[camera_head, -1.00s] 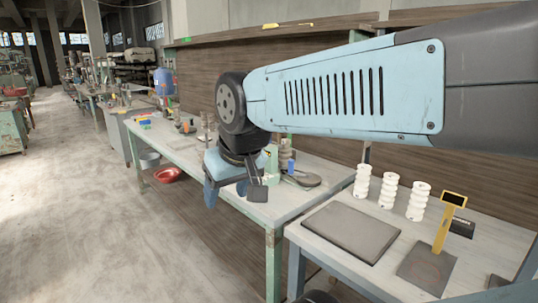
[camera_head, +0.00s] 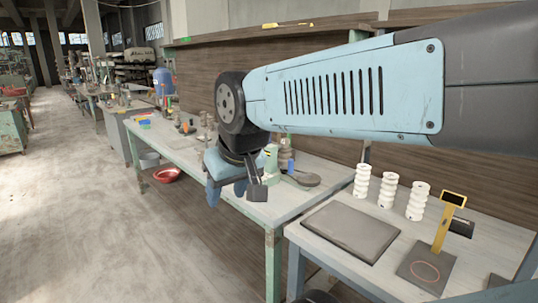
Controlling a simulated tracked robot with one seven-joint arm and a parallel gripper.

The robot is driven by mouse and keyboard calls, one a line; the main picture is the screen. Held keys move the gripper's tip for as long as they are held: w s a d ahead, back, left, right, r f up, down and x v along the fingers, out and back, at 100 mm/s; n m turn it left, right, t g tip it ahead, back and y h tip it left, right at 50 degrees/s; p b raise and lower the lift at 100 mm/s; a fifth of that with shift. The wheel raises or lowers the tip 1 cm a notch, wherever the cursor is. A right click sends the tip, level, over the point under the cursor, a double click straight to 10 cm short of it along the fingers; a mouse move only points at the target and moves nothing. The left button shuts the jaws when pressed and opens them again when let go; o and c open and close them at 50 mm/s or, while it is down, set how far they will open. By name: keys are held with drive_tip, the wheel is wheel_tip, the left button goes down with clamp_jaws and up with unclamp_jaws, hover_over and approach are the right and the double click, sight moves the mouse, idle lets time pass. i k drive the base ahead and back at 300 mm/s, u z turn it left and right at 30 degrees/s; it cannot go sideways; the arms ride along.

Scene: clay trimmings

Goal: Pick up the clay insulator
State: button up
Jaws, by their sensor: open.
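Three white ribbed insulators stand upright in a row on the right-hand bench: the left one (camera_head: 362,181), the middle one (camera_head: 387,190) and the right one (camera_head: 416,201). A grey-brown ribbed stack (camera_head: 286,156) stands on the left-hand bench behind my gripper, partly hidden; I cannot tell whether it is a clay insulator. My gripper (camera_head: 235,192) is open and empty, with its fingers pointing down near the front edge of the left-hand bench. It is apart from the white insulators, well to their left.
A flat grey slab (camera_head: 350,231) lies on the right-hand bench (camera_head: 482,236). A red basin (camera_head: 167,175) is below the left-hand bench (camera_head: 262,210). Open floor lies at left.

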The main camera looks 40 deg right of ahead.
sight(285, 153)
drive_tip(key=z, duration=0.05)
drive_tip(key=i, duration=0.15)
drive_tip(key=z, duration=2.8)
drive_tip(key=k, duration=1.3)
drive_tip(key=u, duration=1.2)
drive_tip(key=i, duration=0.5)
drive_tip(key=u, duration=0.05)
